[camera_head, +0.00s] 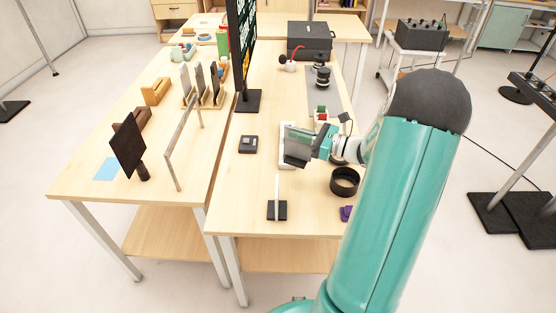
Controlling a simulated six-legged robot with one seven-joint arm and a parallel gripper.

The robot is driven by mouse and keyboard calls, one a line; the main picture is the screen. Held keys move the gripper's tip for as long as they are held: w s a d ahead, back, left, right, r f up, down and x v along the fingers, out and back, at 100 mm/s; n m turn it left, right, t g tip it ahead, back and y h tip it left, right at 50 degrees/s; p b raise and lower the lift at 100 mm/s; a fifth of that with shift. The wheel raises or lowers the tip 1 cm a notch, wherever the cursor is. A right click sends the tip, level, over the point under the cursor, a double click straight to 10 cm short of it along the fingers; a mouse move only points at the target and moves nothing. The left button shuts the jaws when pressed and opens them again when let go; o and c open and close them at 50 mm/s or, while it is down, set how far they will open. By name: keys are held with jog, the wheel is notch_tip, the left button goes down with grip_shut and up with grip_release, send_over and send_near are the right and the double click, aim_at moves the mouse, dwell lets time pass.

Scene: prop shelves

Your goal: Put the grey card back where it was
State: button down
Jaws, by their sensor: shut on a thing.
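My gripper (313,146) is above the right table and is shut on the grey card (297,147), a thin dark-grey panel that hangs to the left of the fingers. The fingertips partly hide the card's right side. A white upright piece (283,138) shows just behind the card; whether they touch, I cannot tell. On the left table, several cards stand upright in wooden holders (207,100). A larger dark panel (128,146) stands tilted on a dark foot nearer the front.
Bare wood shows at the left table's front.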

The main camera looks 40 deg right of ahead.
jog(key=w+a+f, duration=0.3)
jog(key=a+f, duration=0.2)
jog(key=f, duration=0.4)
jog(key=shift+w+a+f, duration=0.15)
jog(key=shift+f, duration=0.15)
jog(key=shift+f, duration=0.1)
jog(key=c, duration=1.6)
grip_release()
jog(key=shift+o, duration=0.2)
